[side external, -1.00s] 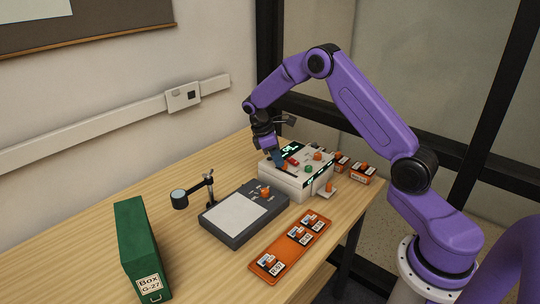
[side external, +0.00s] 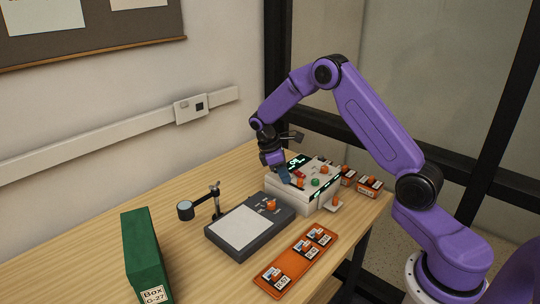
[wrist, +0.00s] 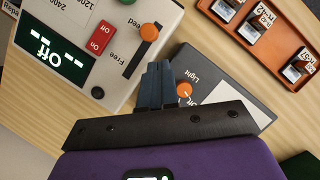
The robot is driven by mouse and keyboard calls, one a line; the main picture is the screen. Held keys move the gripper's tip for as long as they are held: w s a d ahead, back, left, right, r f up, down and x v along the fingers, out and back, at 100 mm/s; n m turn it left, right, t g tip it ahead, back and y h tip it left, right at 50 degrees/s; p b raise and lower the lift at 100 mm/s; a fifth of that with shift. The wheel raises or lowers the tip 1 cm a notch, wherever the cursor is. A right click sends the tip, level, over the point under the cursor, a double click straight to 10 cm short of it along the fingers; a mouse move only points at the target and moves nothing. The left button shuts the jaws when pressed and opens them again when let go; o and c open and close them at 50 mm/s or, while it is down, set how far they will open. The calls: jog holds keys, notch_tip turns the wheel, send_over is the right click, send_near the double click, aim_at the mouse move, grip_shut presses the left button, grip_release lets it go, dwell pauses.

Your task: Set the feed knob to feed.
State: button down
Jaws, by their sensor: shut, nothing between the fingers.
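The white control box (side external: 290,197) stands on the table, with a lit display and several knobs and buttons on top. In the wrist view its display (wrist: 48,47) reads "Off" with dashes. My gripper (wrist: 157,72) is shut and empty, fingers pointing down near the box edge and the slot. It also shows in the side view (side external: 286,181), low over the box's near left part.
A red button (wrist: 101,37) is beside the slot. A dark light panel (side external: 250,228) with its own orange knob (wrist: 185,89) lies close to the fingers. An orange tray (side external: 296,262), a magnifier stand (side external: 216,196) and a green box (side external: 146,255) stand nearby.

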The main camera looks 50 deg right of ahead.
jog(key=w+a+v, duration=0.1)
jog(key=v, duration=0.9)
